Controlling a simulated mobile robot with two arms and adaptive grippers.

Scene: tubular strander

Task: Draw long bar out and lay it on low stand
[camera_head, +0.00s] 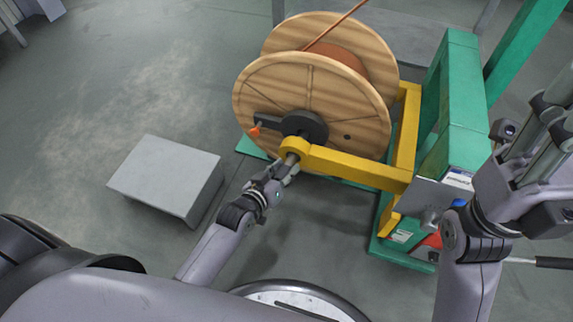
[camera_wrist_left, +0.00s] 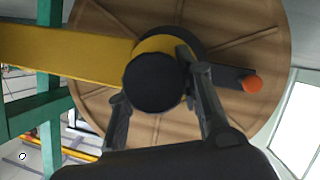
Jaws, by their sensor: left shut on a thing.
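The long bar (camera_head: 291,158) sticks out of the yellow bearing arm (camera_head: 355,166) at the hub of the wooden reel (camera_head: 300,95). In the left wrist view its dark round end (camera_wrist_left: 153,83) faces me. My left gripper (camera_head: 284,172) is shut on the bar's protruding end, with one finger on each side. The rest of the bar is hidden inside the reel. The low stand (camera_head: 168,175), a grey box with a bare flat top, is on the floor left of my left gripper.
A green frame (camera_head: 450,110) carries the yellow arm right of the reel. A dark hub piece with an orange knob (camera_head: 255,129) sits on the reel's near face; the knob also shows in the left wrist view (camera_wrist_left: 252,84). The floor between reel and stand is clear.

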